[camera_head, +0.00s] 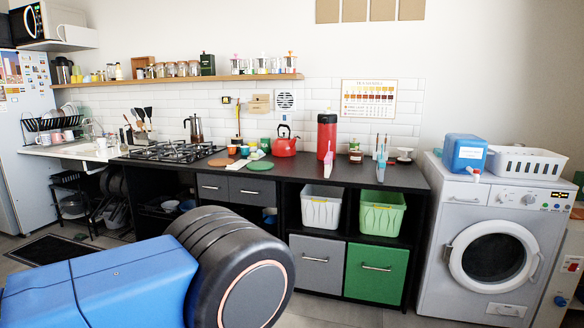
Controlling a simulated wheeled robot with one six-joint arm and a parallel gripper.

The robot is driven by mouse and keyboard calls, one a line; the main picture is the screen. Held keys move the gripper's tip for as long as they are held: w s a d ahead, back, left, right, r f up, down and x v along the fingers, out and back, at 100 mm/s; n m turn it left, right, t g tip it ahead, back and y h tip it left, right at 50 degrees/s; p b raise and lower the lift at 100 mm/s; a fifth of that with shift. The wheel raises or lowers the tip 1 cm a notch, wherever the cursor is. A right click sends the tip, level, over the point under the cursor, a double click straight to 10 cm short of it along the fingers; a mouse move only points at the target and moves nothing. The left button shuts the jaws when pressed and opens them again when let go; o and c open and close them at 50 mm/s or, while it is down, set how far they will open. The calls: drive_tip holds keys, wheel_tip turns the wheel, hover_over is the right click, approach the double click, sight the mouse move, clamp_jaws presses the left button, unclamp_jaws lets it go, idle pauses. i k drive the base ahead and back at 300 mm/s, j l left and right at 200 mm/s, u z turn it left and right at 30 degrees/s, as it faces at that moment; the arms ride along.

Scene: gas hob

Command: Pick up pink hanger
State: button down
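I cannot make out a clear hanger shape in the head view. A small, thin pink item (328,164) stands on the dark counter (408,178), just in front of the red canister (326,134). It is too small to tell whether it is the pink hanger. A slim blue item with some pink (381,164) stands farther right on the same counter. My blue and dark grey arm fills the lower left and hides part of the cabinets and floor. My gripper is not in view.
A gas hob (172,152) and a red kettle (284,142) are on the counter. White (321,210) and green (381,216) baskets sit on the shelf below. A washing machine (450,240) stands right, with a blue container (464,154) and white basket (526,162) on top.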

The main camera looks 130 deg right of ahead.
sight(327, 159)
drive_tip(key=l+z, duration=0.1)
drive_tip(key=z, duration=0.25)
drive_tip(key=i+z, duration=0.15)
drive_tip(key=z, duration=4.5)
drive_tip(key=j, duration=0.1)
